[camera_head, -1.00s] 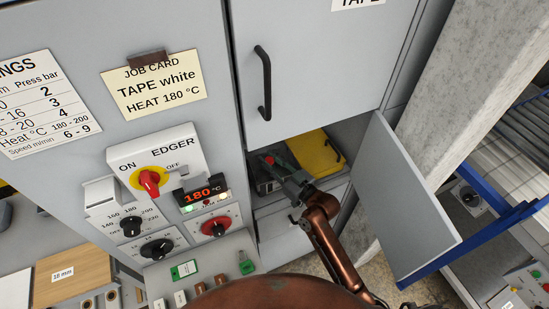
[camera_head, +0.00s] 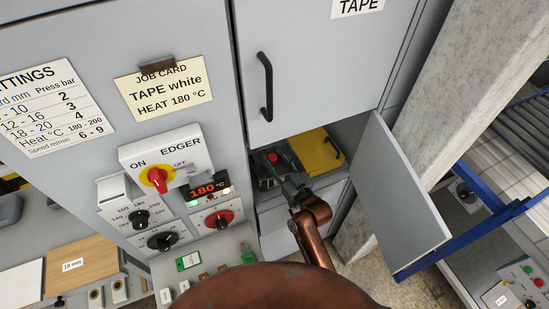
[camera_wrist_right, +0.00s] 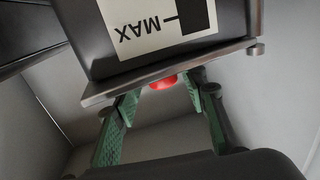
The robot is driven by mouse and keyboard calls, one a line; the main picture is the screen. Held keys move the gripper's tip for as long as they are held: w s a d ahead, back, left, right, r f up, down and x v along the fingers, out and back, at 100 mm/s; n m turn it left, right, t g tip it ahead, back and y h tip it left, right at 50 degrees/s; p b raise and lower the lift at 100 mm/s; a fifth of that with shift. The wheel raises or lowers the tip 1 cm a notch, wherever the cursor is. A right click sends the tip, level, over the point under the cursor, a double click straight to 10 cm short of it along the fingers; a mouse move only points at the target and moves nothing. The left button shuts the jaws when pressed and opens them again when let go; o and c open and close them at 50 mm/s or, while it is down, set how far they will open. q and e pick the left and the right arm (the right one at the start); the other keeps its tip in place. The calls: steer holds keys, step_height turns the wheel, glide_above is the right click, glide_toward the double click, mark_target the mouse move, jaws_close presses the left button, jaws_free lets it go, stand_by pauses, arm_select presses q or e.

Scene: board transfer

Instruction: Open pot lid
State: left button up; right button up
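The dark pot (camera_head: 265,172) sits inside the open lower compartment, and a red knob (camera_head: 272,157) shows on its top. In the right wrist view the red knob (camera_wrist_right: 162,83) is partly hidden behind the metal edge (camera_wrist_right: 170,70) of the dark part with the MAX label (camera_wrist_right: 160,22). My right gripper (camera_head: 292,181) is at the compartment mouth, in front of the pot. In the right wrist view its green fingers (camera_wrist_right: 163,97) are spread, one on each side of the knob, with visible gaps. Contact cannot be told. My left gripper is not in view.
A yellow panel or box (camera_head: 318,153) with a dark handle lies right of the pot. The open compartment door (camera_head: 395,200) stands to the right of my right arm. The upper door (camera_head: 320,60) is shut. A control panel (camera_head: 160,165) is at the left.

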steer(key=v, duration=1.2)
stand_by(0.5)
